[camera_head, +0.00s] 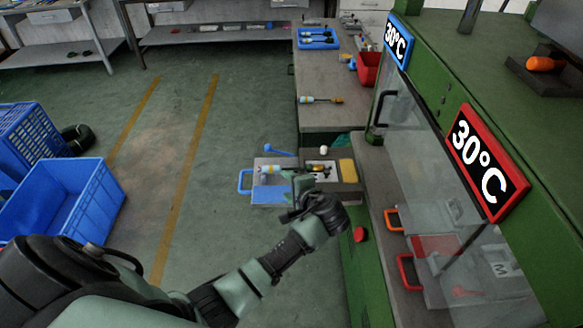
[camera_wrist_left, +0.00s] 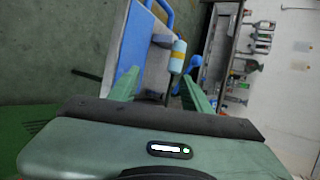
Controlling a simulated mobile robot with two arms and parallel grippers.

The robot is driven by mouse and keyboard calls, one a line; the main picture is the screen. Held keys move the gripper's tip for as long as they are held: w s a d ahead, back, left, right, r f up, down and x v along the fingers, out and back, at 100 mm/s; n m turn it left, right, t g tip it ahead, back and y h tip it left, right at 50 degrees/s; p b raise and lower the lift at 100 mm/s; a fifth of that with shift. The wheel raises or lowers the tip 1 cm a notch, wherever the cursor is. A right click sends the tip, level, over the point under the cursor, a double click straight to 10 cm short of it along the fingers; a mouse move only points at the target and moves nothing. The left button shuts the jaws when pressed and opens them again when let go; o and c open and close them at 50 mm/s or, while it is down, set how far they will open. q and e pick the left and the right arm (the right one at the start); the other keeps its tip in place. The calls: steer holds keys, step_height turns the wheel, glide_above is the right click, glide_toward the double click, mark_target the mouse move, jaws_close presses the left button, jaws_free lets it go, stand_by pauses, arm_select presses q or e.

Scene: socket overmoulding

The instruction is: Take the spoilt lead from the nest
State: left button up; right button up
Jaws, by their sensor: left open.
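A lead with a white and yellow body and an orange end (camera_head: 275,169) lies across a plate with a blue handle (camera_head: 243,182) at the bench's near end. I take this plate to hold the nest; the nest itself is hard to make out. My left gripper (camera_head: 302,185) is at the near side of the lead and hides part of the plate. In the left wrist view the gripper (camera_wrist_left: 160,80) is open, with its green fingers apart. The lead's yellow and pale blue body (camera_wrist_left: 178,57) shows beyond the fingertips, nearer the right finger. My right gripper is not in view.
A blue ball-ended lever (camera_head: 278,150) and a yellow block (camera_head: 348,170) are close to the plate. Another lead (camera_head: 321,100) lies farther back on the bench. A blue tray (camera_head: 300,43) and red bin (camera_head: 368,70) stand behind. The green machine (camera_head: 520,240) borders the right.

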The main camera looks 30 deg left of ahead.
mark_target(278, 170)
arm_select(q)
steer(key=shift+w+a+r+y, duration=0.3)
steer(key=shift+w+a+r, duration=0.15)
steer(key=shift+w+r, duration=0.3)
steer(key=shift+w+a+f, duration=0.15)
steer(key=shift+w+a, duration=0.05)
steer(key=shift+w, duration=0.15)
steer(key=p+x, duration=0.1)
steer(key=x, duration=0.5)
steer(key=shift+a+p, duration=0.25)
steer(key=shift+p, duration=0.15)
steer(key=shift+w+a+f, duration=0.1)
steer(key=shift+f, duration=0.05)
jaws_close()
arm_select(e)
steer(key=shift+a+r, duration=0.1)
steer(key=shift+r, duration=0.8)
